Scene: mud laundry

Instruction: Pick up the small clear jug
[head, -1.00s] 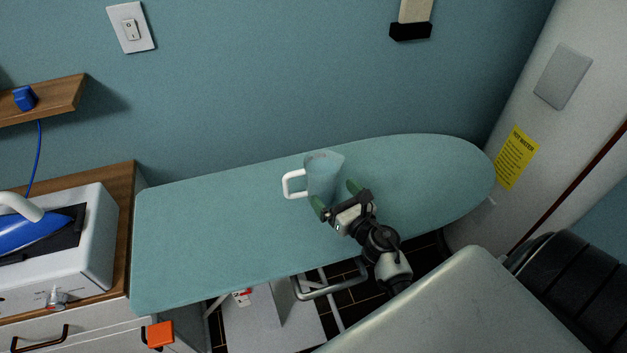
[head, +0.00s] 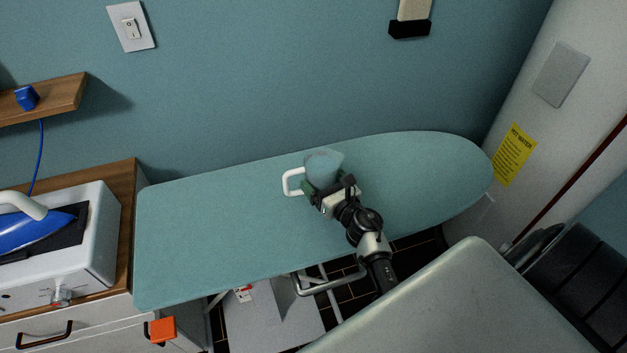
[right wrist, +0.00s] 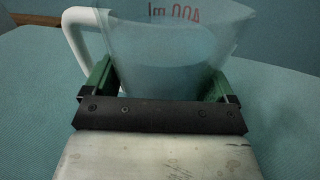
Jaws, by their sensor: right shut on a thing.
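The small clear jug (head: 322,164) stands upright on the teal ironing board (head: 220,235), with its white handle (head: 292,182) to the left. In the right wrist view the jug (right wrist: 165,52) fills the space ahead, with red "400 ml" print near its rim and the handle (right wrist: 76,40) at the left. My right gripper (head: 322,187) is shut on the jug, with a green finger on each side of its body. The lower part of the jug is hidden behind the gripper. My left gripper is not in view.
A blue iron (head: 32,232) sits on a white unit on the wooden counter (head: 122,215) at the left. A pale surface (head: 465,300) fills the lower right. The ironing board is otherwise clear on both sides of the jug.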

